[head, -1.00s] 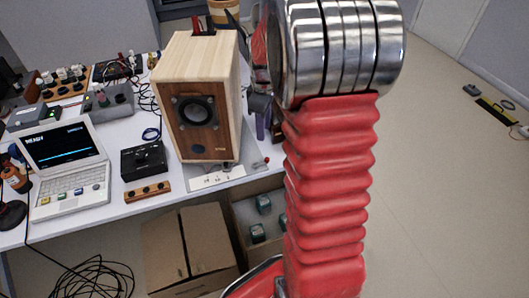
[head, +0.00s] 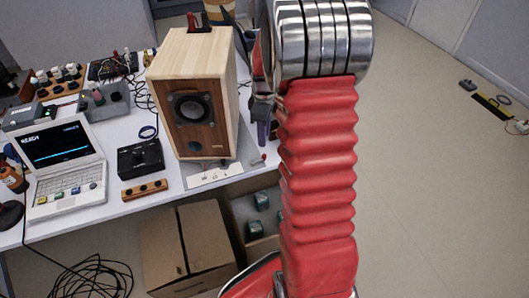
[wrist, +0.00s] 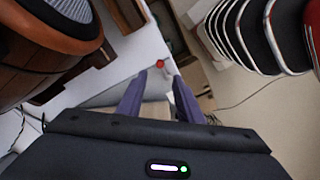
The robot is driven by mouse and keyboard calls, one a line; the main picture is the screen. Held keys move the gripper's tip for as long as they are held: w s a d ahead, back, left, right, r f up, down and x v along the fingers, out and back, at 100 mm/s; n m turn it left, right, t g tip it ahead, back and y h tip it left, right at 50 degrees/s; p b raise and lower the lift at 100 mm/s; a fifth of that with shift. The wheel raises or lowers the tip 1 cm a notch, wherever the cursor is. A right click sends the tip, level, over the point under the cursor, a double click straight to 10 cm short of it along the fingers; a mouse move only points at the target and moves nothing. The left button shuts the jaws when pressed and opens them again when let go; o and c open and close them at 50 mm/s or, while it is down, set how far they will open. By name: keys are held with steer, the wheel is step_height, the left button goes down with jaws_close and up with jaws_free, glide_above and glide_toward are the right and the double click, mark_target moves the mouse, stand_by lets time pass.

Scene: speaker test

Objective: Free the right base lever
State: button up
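The wooden speaker (head: 205,95) stands upright on a pale base plate (head: 215,177) at the table's right end. A small lever with a red knob (head: 258,160) shows at the right side of the base. The red knob also shows in the wrist view (wrist: 158,63), just beyond and between my fingertips, apart from them. My gripper (wrist: 159,82) is open, its two purple fingers spread with nothing held. In the head view my gripper (head: 263,132) points down beside the speaker's right side, above the lever, partly hidden by my red arm. The lever's far parts are hidden.
A black box (head: 140,159), a wooden block with dark knobs (head: 144,190) and a laptop (head: 62,165) stand left of the speaker. A cardboard box (head: 185,250) and a shelf with green items are below. The floor at right is mostly clear.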

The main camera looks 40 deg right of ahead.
mark_target(265, 154)
step_height(265, 154, down, 10)
steer(key=shift+r, duration=0.1)
stand_by(0.4)
steer(key=shift+c, duration=0.5)
jaws_close()
steer(key=shift+d, duration=0.1)
